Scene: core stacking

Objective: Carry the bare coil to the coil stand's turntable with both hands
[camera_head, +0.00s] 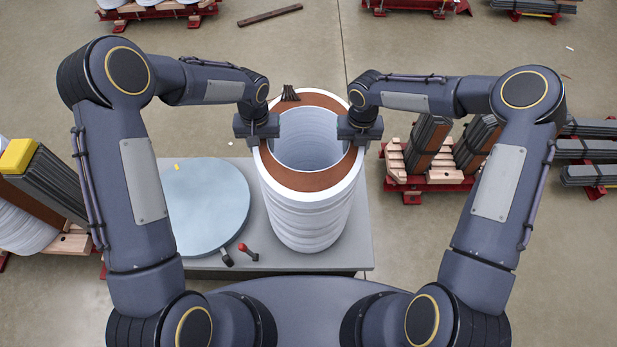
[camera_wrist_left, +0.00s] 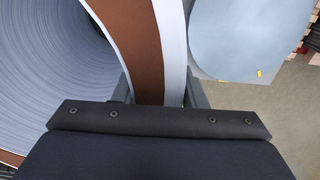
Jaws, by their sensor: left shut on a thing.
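The bare coil (camera_head: 308,215) is a tall white cylinder with a brown ring on its top and an open bore. It is upright over the right part of the grey coil stand (camera_head: 358,255); whether its base touches the stand is unclear. The turntable (camera_head: 205,205) is a pale blue disc on the stand, left of the coil. My left gripper (camera_head: 257,132) is shut on the coil's left wall; the left wrist view shows the wall (camera_wrist_left: 135,45) between its fingers. My right gripper (camera_head: 360,134) sits across the right rim; its fingers are hidden.
A lever with a red knob (camera_head: 243,249) and a black one stand at the turntable's front edge. Dark bars on a red pallet (camera_head: 432,183) stand right of the stand, and a yellow-topped stack (camera_head: 45,175) stands at left. The floor behind is mostly free.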

